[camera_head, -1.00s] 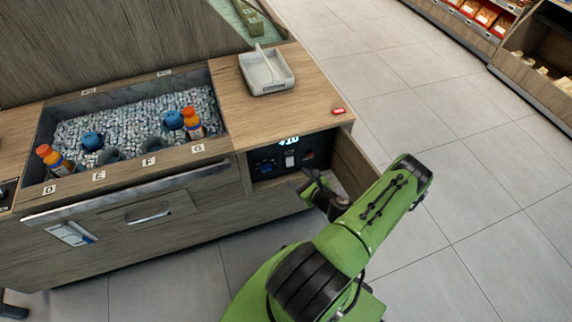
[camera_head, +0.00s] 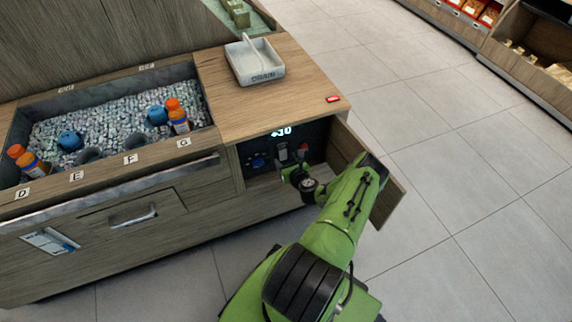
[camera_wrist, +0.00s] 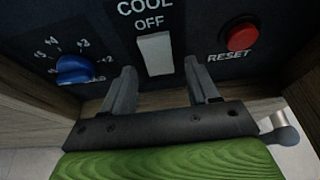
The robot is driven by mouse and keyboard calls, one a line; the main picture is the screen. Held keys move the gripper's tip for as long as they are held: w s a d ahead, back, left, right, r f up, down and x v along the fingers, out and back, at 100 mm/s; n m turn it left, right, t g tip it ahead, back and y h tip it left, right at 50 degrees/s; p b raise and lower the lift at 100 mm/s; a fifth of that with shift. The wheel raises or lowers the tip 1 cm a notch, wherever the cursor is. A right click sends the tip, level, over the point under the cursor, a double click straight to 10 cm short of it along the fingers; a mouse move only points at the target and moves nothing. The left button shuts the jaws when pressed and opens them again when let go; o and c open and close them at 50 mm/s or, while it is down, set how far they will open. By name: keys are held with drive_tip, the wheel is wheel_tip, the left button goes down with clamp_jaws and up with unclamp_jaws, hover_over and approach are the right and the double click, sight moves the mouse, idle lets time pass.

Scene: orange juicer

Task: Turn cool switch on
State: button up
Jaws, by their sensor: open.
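The cool switch (camera_wrist: 155,54) is a pale upright rocker below the words COOL OFF on a dark panel (camera_wrist: 192,20). It also shows small in the head view (camera_head: 282,152), inside the open compartment. My gripper (camera_wrist: 165,80) is open, with one finger at the lower left of the switch and the other at its lower right. The switch lies between and just beyond the fingertips. Contact cannot be told. In the head view my gripper (camera_head: 293,170) reaches into the compartment, in front of the panel.
A blue dial (camera_wrist: 75,68) sits left of the switch and a red reset button (camera_wrist: 242,37) to its right. An open wooden door (camera_head: 352,155) stands right of the compartment beside my arm. A lit display (camera_head: 281,132) reads about -30.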

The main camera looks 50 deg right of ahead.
drive_tip(key=shift+w+d+f, duration=0.1)
drive_tip(key=shift+w+d, duration=0.05)
drive_tip(key=shift+w, duration=0.05)
drive_tip(key=c, duration=1)
drive_tip(key=shift+f+t+h, duration=0.3)
drive_tip(key=shift+t, duration=0.2)
drive_tip(key=shift+c, duration=0.2)
drive_tip(key=shift+f+t+h, duration=0.1)
drive_tip(key=shift+t+h, duration=0.4)
drive_tip(key=shift+t, duration=0.4)
drive_tip(key=o, duration=1)
drive_tip(key=shift+o, duration=0.2)
drive_tip(key=p+v, duration=0.1)
drive_tip(key=v, duration=1.4)
drive_tip(key=shift+s+p, duration=0.3)
drive_tip(key=shift+p, duration=0.1)
